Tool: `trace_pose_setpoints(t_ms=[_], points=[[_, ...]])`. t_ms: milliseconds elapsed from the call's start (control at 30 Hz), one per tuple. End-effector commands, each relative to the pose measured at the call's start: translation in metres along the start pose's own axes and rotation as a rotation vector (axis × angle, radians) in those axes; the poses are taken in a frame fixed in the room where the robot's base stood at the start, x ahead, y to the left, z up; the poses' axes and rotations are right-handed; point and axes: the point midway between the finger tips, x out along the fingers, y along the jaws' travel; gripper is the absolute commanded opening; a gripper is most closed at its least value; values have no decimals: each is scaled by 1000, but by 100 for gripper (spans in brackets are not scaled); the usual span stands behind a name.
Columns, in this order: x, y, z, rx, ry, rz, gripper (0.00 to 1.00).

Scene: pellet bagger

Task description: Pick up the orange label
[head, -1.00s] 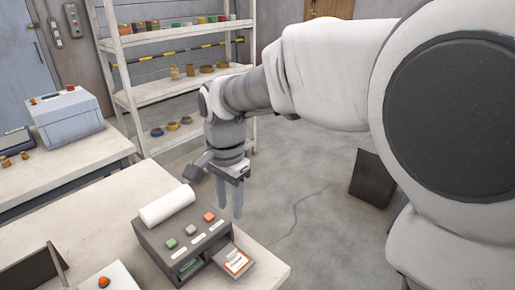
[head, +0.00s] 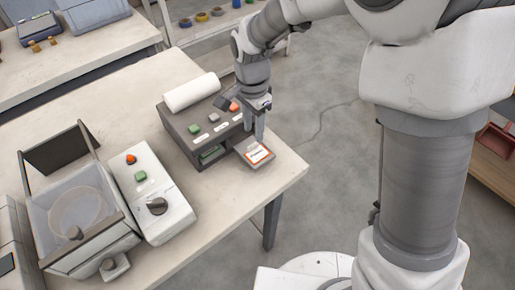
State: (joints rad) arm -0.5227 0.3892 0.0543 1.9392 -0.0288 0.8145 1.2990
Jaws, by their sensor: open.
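The orange label (head: 258,153) is a small white card with an orange border. It lies on the pulled-out tray at the front of the dark grey label printer (head: 177,127), near the table's right corner. My gripper (head: 256,137) points down just above or behind the label, at the printer's right end. Its jaws are open, with nothing seen between them. I cannot tell whether the fingertips touch the label or the tray.
The printer carries a white paper roll (head: 191,92) and coloured buttons. A sealer-like machine with a clear lid (head: 80,205) and a white control box (head: 150,195) stand to the left on the table (head: 235,190). Shelves (head: 215,38) stand behind.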

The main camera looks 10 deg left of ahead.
Motion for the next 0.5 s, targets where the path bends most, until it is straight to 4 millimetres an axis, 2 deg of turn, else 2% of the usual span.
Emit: trace_pose_setpoints(t_ms=[133,333,500], points=[[10,0,0,0,-1,2,42],[40,2,0,0,-2,4,42],[55,1,0,1,-1,0,42]])
